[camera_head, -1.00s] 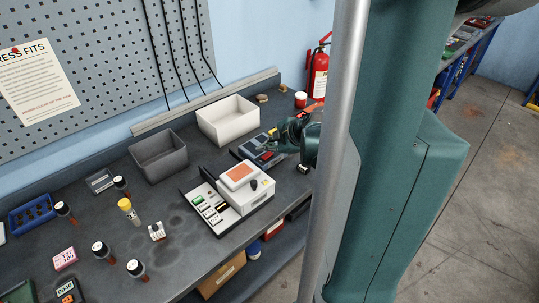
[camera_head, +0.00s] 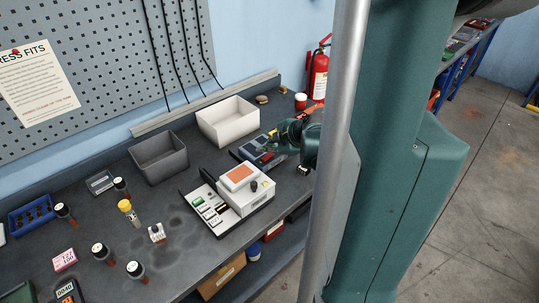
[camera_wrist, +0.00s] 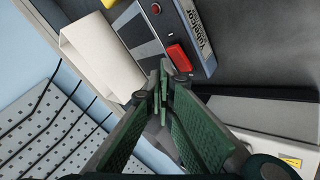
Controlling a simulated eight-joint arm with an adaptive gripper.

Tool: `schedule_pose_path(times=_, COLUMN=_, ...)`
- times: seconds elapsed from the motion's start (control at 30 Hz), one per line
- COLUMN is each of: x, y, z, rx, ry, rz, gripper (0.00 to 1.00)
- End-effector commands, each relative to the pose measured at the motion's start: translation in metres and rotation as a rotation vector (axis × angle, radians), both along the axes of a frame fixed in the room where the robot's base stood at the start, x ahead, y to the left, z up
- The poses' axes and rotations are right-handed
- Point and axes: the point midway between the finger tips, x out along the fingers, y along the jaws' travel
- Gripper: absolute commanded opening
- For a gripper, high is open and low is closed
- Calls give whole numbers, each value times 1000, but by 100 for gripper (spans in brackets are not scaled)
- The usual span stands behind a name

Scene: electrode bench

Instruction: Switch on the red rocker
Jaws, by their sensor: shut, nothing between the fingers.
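The red rocker (camera_wrist: 179,56) sits on the grey panel of a device (camera_wrist: 150,38) with a printed label strip, in the wrist view. The same device (camera_head: 250,150) lies on the bench in the head view, partly behind my gripper (camera_head: 272,144). My gripper (camera_wrist: 163,82) is shut and empty. In the wrist view its fingertips appear just below and left of the rocker, with a small gap in the picture. Whether they touch the panel cannot be told. Which way the rocker is tipped is not clear.
A small round red button (camera_wrist: 155,8) is on the same panel. A white bin (camera_head: 228,120) stands behind the device and a grey bin (camera_head: 159,158) to its left. A white instrument with an orange top (camera_head: 239,177) stands close in front. A fire extinguisher (camera_head: 320,78) is at the back right.

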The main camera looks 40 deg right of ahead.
Motion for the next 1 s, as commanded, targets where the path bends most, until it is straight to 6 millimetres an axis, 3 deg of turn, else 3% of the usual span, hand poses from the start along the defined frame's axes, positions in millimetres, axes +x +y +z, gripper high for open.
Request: schedule_pose_path(times=1.0, x=0, y=-1, z=-8, rx=0, ry=0, rz=0, gripper=0)
